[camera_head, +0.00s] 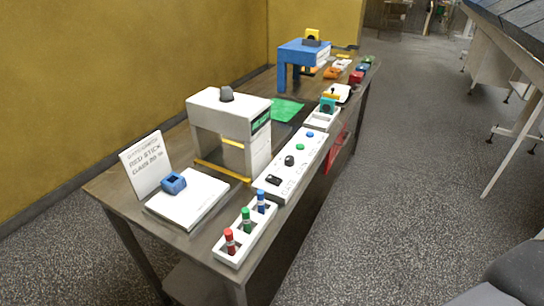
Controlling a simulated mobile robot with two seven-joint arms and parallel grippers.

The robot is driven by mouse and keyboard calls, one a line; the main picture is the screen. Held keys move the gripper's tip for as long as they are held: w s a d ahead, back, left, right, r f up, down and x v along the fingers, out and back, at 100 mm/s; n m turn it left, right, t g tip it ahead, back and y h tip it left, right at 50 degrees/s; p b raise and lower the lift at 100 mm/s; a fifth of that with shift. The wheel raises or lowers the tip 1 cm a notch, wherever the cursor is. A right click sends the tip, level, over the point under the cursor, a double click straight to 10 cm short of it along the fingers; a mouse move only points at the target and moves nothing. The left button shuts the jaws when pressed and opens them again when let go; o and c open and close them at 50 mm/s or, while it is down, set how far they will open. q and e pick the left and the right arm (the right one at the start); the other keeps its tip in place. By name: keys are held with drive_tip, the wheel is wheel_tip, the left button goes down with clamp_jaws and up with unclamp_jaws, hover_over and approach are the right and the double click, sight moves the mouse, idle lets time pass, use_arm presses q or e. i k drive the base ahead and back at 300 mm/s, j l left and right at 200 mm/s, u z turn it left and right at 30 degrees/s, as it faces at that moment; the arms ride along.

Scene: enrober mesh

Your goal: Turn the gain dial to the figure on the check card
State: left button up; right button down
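A white upright card (146,165) stands at the near left of the long table. Its print seems to include "RED STICK"; the other lines are too small to read surely. A white control panel strip (280,187) lies along the right edge, with a dark round knob (289,160) on it. Another dark knob (226,94) sits on top of the white arch-shaped machine (205,106). I cannot tell which knob is the gain dial, and no figures or pointer are readable. Neither of my grippers is in view.
A white rack (225,256) holds red, green and blue sticks at the near corner. A blue block (173,183) sits on a white slab (188,210). The panel also has a black switch and green and blue buttons. A blue arch (290,52) stands further back. Floor is free rightward.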

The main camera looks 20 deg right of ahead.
sight(289, 162)
drive_tip(key=l+z, duration=0.15)
drive_tip(key=l, duration=1.05)
drive_tip(key=l+z, duration=0.1)
drive_tip(key=l, duration=1.05)
drive_tip(key=i, duration=0.05)
